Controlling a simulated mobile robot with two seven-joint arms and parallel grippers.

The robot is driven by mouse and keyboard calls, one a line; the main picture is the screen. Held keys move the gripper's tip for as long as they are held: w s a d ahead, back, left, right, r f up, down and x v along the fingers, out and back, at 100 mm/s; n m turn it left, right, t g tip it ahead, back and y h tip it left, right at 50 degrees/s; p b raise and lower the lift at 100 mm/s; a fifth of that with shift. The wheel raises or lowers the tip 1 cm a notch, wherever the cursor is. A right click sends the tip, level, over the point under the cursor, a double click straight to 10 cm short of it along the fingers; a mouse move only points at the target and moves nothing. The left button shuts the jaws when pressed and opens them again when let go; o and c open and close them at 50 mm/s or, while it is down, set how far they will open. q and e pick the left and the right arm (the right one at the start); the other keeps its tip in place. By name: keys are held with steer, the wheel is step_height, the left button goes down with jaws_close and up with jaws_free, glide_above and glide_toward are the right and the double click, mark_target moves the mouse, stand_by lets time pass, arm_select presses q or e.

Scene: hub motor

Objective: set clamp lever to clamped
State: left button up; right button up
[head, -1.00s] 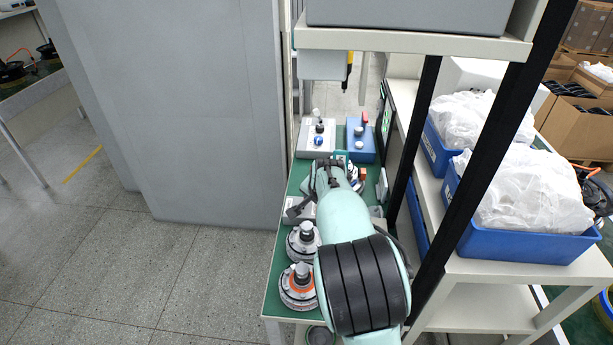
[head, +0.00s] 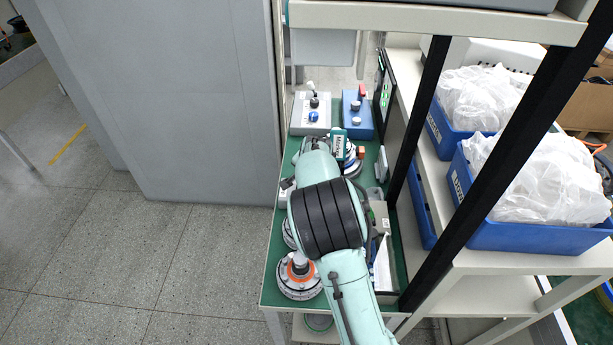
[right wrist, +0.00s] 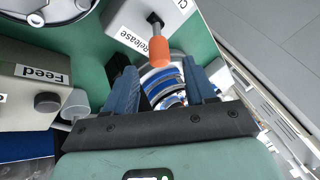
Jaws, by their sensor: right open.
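The knob shows just beyond and between the fingertips; I see no contact. A shiny round part shows between the fingers. In the head view my right arm covers the gripper. My left gripper is not in view.
A "Feed" box (right wrist: 30,90) with a dark knob stands left of the fingers. On the green bench are a grey box (head: 310,112), a blue box (head: 357,120) and an orange-ringed hub part (head: 299,278). A black shelf post (head: 415,120) stands close right.

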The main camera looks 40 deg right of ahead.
steer(key=x, duration=0.5)
jaws_close()
